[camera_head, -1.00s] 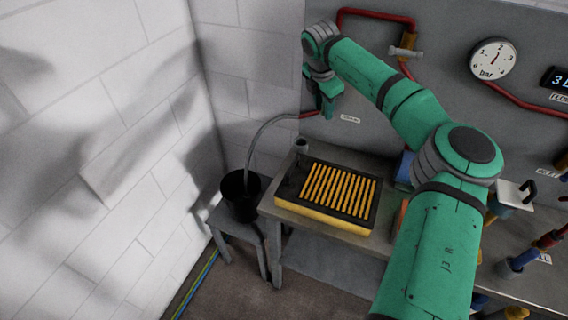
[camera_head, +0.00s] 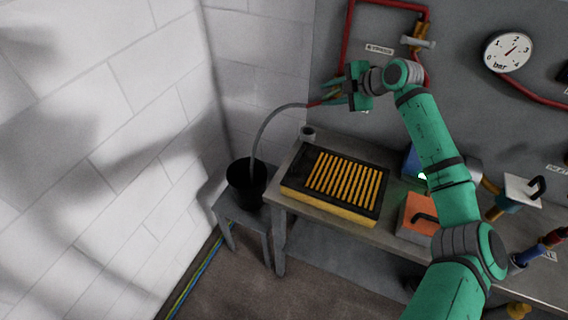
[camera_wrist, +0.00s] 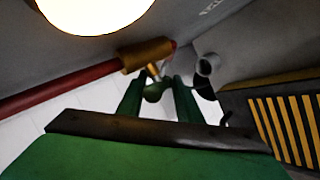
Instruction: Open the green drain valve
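The drain valve shows in the wrist view as a brass body (camera_wrist: 147,54) on a red pipe, with a small green handle (camera_wrist: 154,91) on a short stem. My gripper (camera_wrist: 158,88) has its two green fingers apart, one on each side of the handle, with visible gaps. Whether either finger touches the handle I cannot tell. In the head view my gripper (camera_head: 328,93) points left, close to the wall at the red pipe end where the grey hose starts. The valve is mostly hidden there by the fingers.
A grey hose (camera_head: 262,130) runs down into a black bucket (camera_head: 246,186) on a small stool. A gauge (camera_head: 508,52) is on the wall.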

